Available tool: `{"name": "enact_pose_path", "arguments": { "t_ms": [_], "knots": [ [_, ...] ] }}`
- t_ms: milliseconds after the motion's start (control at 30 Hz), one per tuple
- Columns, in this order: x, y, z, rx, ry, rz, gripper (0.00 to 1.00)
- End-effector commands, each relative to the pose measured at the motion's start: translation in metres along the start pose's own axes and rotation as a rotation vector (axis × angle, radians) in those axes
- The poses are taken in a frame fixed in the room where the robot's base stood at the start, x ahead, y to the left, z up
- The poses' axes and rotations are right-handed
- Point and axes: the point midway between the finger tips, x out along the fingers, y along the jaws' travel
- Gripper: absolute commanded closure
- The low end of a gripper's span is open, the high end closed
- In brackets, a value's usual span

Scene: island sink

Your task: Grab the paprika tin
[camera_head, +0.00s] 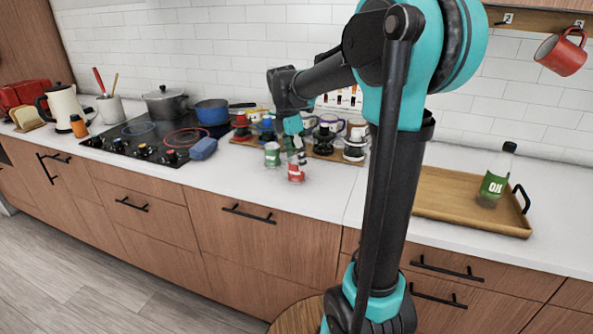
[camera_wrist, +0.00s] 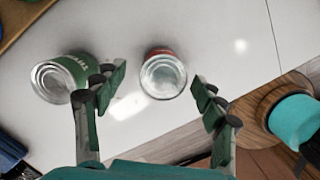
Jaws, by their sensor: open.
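A small tin with a red label, likely the paprika tin (camera_head: 296,174), stands upright near the front edge of the white counter. The wrist view looks down on its silver lid (camera_wrist: 162,76), with a sliver of red behind. My gripper (camera_head: 297,148) is above and close to it. In the wrist view my gripper (camera_wrist: 160,86) is open, with one dark green finger on each side of the tin and no visible contact. A green-labelled tin (camera_head: 272,156) stands just left of it; in the wrist view this green tin (camera_wrist: 66,78) is beside the left finger.
A wooden board (camera_head: 325,155) with mugs and jars lies behind the tins.

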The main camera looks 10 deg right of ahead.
Motion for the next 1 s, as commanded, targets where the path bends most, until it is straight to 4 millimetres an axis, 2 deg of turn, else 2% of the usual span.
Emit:
{"name": "enact_pose_path", "arguments": {
  "t_ms": [333, 467, 667, 1000],
  "knots": [
    [0.044, -0.004, 0.002, 0.001, 0.0, 0.0, 0.3],
    [0.051, -0.004, 0.002, 0.0, 0.0, 0.0, 0.3],
    [0.051, -0.004, 0.002, 0.0, 0.0, 0.0, 0.3],
    [0.051, -0.004, 0.002, 0.0, 0.0, 0.0, 0.71]
  ]
}}
